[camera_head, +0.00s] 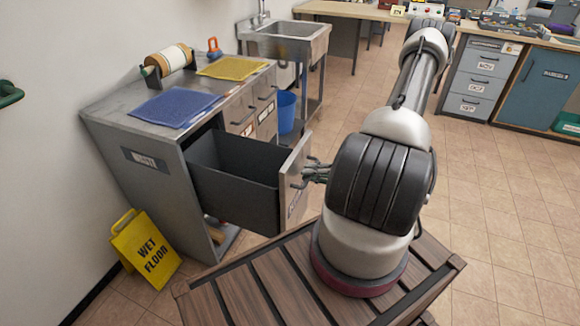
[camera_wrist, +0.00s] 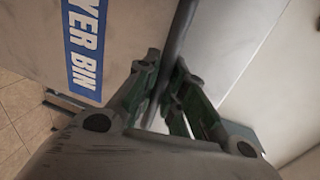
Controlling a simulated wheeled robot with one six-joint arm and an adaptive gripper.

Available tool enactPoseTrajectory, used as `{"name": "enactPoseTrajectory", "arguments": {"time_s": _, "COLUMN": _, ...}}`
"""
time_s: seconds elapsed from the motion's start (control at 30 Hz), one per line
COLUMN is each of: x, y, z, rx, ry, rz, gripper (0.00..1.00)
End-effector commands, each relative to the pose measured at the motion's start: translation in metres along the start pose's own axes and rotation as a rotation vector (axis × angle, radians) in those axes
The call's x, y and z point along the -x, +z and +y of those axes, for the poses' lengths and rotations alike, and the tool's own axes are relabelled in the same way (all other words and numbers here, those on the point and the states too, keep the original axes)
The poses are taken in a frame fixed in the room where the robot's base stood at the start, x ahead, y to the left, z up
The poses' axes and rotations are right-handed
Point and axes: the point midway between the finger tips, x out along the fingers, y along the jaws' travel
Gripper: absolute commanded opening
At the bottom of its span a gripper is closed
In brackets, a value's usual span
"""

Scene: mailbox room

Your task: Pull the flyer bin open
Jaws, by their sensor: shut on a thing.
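The flyer bin (camera_head: 236,180) is a deep dark drawer in the grey metal cabinet, and it stands well out from the cabinet body. Its inside looks empty where I can see it. The light front panel (camera_head: 295,187) faces my arm, and its blue label (camera_wrist: 86,45) reads "YER BIN" in the wrist view, the rest cut off. My gripper (camera_head: 308,174) is at the front panel, shut on the bin's dark bar handle (camera_wrist: 181,35). In the wrist view, the green fingers of my gripper (camera_wrist: 165,92) stand on both sides of the handle.
A blue mat (camera_head: 174,108), a yellow mat (camera_head: 232,68) and a roll (camera_head: 168,60) lie on the cabinet top. A yellow wet floor sign (camera_head: 146,250) stands at lower left. A sink (camera_head: 288,40) and blue bucket (camera_head: 287,111) are behind. Tiled floor at right is clear.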

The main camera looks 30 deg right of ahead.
Motion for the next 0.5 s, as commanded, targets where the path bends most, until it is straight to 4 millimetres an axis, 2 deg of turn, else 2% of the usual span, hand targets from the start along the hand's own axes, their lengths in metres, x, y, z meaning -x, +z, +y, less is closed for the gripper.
{"name": "enactPoseTrajectory", "arguments": {"time_s": 0.1, "x": 0.018, "y": -0.001, "z": 0.004, "rx": 0.000, "ry": 0.001, "rz": 0.002, "gripper": 0.00}}
{"name": "enactPoseTrajectory", "arguments": {"time_s": 0.2, "x": 0.028, "y": -0.001, "z": 0.006, "rx": 0.001, "ry": 0.001, "rz": 0.001, "gripper": 0.00}}
{"name": "enactPoseTrajectory", "arguments": {"time_s": 0.5, "x": 0.035, "y": 0.000, "z": 0.007, "rx": 0.001, "ry": 0.001, "rz": -0.001, "gripper": 0.00}}
